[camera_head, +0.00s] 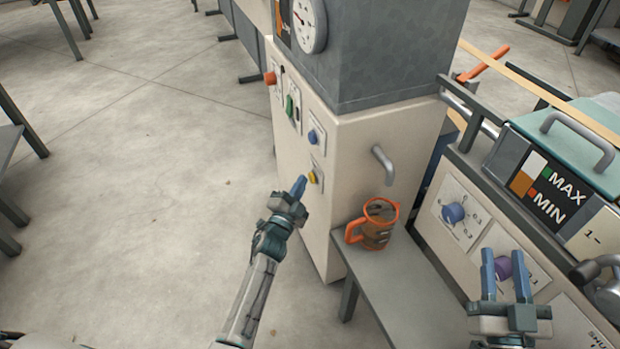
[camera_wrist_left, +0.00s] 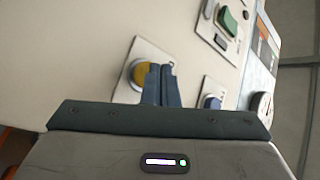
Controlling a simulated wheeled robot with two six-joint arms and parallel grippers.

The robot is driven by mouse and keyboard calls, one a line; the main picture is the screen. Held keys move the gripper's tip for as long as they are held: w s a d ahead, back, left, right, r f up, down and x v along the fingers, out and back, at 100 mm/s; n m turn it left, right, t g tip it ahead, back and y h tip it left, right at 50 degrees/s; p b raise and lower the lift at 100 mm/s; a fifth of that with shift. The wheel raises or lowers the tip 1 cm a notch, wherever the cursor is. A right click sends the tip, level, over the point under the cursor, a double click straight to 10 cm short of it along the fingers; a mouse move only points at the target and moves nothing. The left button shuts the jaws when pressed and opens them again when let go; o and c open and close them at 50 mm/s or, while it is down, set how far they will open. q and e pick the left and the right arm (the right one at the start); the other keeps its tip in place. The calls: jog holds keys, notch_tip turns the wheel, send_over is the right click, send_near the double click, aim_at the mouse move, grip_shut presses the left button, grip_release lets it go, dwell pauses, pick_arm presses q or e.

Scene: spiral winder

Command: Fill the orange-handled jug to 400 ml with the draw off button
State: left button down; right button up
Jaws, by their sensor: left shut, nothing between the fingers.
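The orange-handled jug (camera_head: 378,236) stands upright on a grey bench, below a curved grey spout (camera_head: 383,165) on the cream cabinet. The jug looks brownish inside; its level cannot be read. A yellow button (camera_head: 313,177) sits on a small plate on the cabinet's left face; its label is unreadable. It also shows in the left wrist view (camera_wrist_left: 141,74). My left gripper (camera_head: 300,184) is shut and empty, its fingertips right at the yellow button; I cannot tell whether they touch. My right gripper (camera_head: 505,276) is open and empty at lower right.
A blue button (camera_head: 312,137), a green switch (camera_head: 290,107) and a red knob (camera_head: 270,78) sit above on the cabinet. A panel with a blue dial (camera_head: 453,213) and purple knob (camera_head: 503,267) stands at right.

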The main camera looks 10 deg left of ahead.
pick_arm(q)
jog(key=shift+w+d, duration=0.25)
jog(key=shift+d, duration=0.1)
dwell(0.7)
jog(key=shift+s+a, duration=0.1)
dwell(2.0)
jog(key=shift+s+a, duration=0.35)
jog(key=shift+a, duration=0.25)
jog(key=shift+a, duration=0.1)
jog(key=s+a, duration=0.1)
jog(key=a, duration=0.1)
jog(key=s+a+p, duration=0.1)
jog(key=a, duration=0.1)
jog(key=shift+s, duration=0.4)
dwell(1.0)
